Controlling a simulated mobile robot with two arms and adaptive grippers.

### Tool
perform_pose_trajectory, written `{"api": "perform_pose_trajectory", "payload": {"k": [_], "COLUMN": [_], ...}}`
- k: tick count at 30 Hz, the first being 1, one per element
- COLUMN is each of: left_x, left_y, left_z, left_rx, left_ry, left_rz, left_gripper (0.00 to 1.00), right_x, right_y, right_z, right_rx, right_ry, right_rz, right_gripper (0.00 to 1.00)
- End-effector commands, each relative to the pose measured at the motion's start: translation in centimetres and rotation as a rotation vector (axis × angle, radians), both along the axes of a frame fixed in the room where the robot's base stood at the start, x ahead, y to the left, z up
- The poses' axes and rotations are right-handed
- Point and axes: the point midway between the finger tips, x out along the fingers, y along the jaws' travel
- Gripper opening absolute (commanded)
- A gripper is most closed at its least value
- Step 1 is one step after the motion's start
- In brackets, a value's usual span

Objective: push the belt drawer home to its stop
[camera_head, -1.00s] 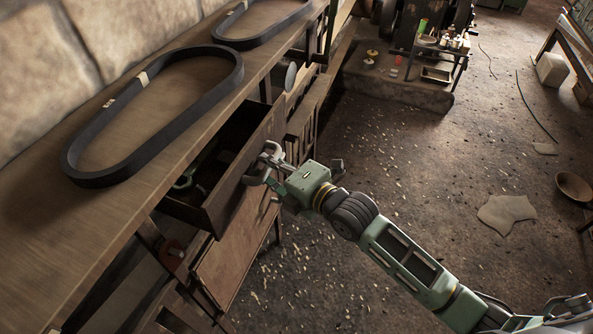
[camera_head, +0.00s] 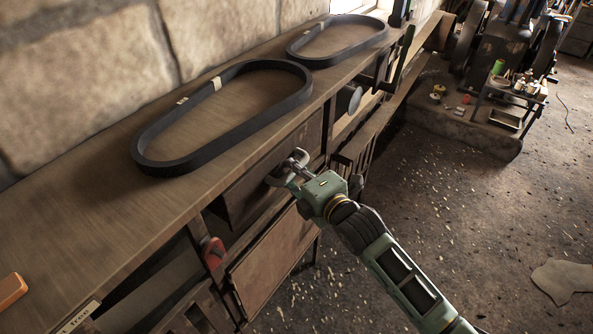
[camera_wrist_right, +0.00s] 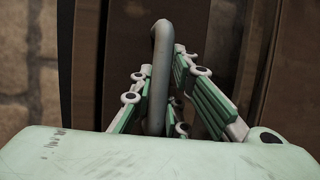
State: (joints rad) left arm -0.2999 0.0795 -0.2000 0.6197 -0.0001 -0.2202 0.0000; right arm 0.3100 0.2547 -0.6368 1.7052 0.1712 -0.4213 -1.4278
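The belt drawer (camera_head: 248,196) is a dark wooden drawer under the workbench's front edge. Its inside no longer shows in the head view, and its front sits close under the bench top. I cannot tell whether a small gap remains at its stop. My right gripper (camera_head: 284,170) is at the drawer front. In the right wrist view its green-padded fingers (camera_wrist_right: 166,95) close on both sides of the drawer's grey bar handle (camera_wrist_right: 159,75). The handle's lower part is hidden by the gripper body. My left gripper is not in view.
Two black belts, a near one (camera_head: 150,160) and a far one (camera_head: 300,60), lie on the workbench (camera_head: 80,215). A round grey knob (camera_head: 349,98) sits right of the drawer. A red object (camera_head: 213,251) is below. The floor (camera_head: 450,210) at right is mostly clear.

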Motion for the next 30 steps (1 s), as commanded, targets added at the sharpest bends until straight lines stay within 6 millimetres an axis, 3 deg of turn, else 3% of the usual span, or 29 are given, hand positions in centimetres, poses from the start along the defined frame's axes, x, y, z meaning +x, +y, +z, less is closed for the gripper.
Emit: {"api": "perform_pose_trajectory", "payload": {"k": [6,19,23,30], "left_x": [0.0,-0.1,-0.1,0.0], "left_y": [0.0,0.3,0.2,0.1], "left_z": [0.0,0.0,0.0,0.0], "left_rx": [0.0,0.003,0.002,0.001], "left_ry": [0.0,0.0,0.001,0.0], "left_rz": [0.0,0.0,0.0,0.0], "left_gripper": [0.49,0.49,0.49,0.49], "right_x": [0.0,-0.4,-1.7,-5.8], "right_y": [0.1,-0.1,-1.1,-3.8], "right_z": [0.3,0.2,0.4,1.3], "right_rx": [0.003,0.003,0.001,0.001], "right_ry": [-0.005,-0.002,-0.003,-0.003], "right_rz": [0.002,0.002,0.001,0.002], "right_gripper": [0.34,0.34,0.34,0.34]}}
